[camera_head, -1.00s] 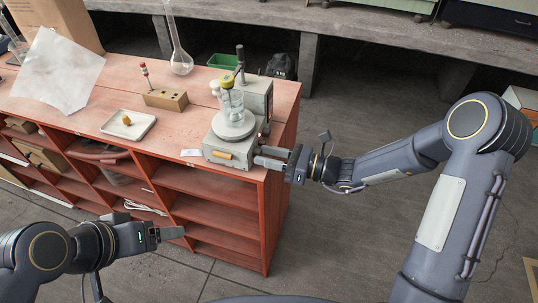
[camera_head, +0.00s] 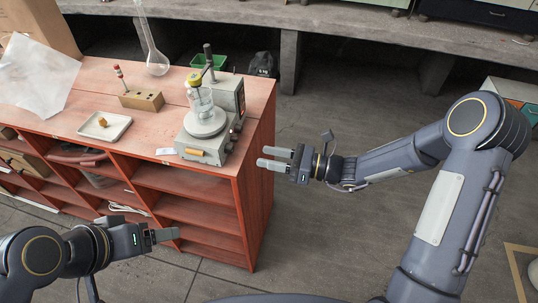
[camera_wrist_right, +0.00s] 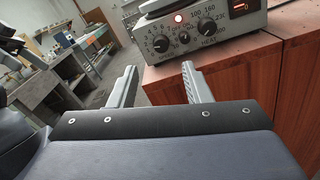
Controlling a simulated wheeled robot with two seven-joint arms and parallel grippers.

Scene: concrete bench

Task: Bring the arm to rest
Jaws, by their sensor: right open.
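My right gripper (camera_head: 276,160) is open and empty in the head view, beside the right end of the red wooden bench, apart from it. In the right wrist view its two fingers (camera_wrist_right: 158,84) are spread with nothing between them. My left gripper (camera_head: 165,235) is in front of the bench shelves at the lower left; its fingers show edge-on, so I cannot tell whether it is open. The grey hotplate stirrer (camera_head: 208,140) stands on the bench's right end with a glass vessel (camera_head: 200,100) on its plate. Its dials and a lit red lamp show in the right wrist view (camera_wrist_right: 190,32).
The bench top (camera_head: 100,95) also holds a wooden block (camera_head: 141,100), a white tray (camera_head: 104,127) and a long-necked flask (camera_head: 156,62). A green bin (camera_head: 208,62) stands behind. The floor right of the bench (camera_head: 330,220) is clear.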

